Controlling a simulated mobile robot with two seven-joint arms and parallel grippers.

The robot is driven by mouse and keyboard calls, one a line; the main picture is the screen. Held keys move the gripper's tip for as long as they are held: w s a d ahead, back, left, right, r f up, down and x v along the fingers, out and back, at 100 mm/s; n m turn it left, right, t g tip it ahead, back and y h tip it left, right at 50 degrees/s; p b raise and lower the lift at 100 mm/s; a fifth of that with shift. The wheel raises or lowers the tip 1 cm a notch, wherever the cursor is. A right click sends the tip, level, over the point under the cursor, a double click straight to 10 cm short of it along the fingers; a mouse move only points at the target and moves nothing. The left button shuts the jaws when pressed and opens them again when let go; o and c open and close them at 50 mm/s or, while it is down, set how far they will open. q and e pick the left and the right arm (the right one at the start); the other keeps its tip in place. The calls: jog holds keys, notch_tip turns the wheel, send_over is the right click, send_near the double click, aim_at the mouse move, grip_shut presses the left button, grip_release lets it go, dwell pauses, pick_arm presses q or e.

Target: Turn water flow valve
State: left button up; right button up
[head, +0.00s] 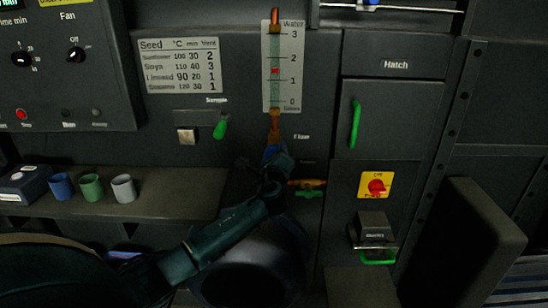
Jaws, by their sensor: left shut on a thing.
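The water gauge (284,68) is a pale upright scale marked 0 to 3 with a glass tube. A red float (275,71) sits in the tube between 1 and 2. Brass fittings join the tube at top and bottom. My left gripper (275,157) is just below the lower brass fitting (274,128), beside the "Flow" label. It is shut on a small blue part there, which looks like the water flow valve (271,151). The fingers hide most of this valve. My right gripper is not in view.
A brass fitting with a green handle (310,194) is just right of my left wrist. Blue, green and grey cups (123,188) stand on the left shelf.

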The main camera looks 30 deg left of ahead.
pick_arm(q)
jog(key=n+b, duration=0.1)
jog(key=n, duration=0.2)
jog(key=shift+f, duration=0.15)
jog(key=n+b, duration=0.1)
jog(key=n, duration=0.2)
jog(key=shift+n+b, duration=0.5)
jog(key=shift+n, duration=0.2)
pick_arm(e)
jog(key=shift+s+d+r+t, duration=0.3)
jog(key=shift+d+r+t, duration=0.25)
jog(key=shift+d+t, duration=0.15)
pick_arm(q)
jog(key=shift+n, duration=0.3)
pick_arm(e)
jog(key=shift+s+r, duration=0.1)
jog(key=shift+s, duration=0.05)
pick_arm(q)
jog(key=o, duration=1)
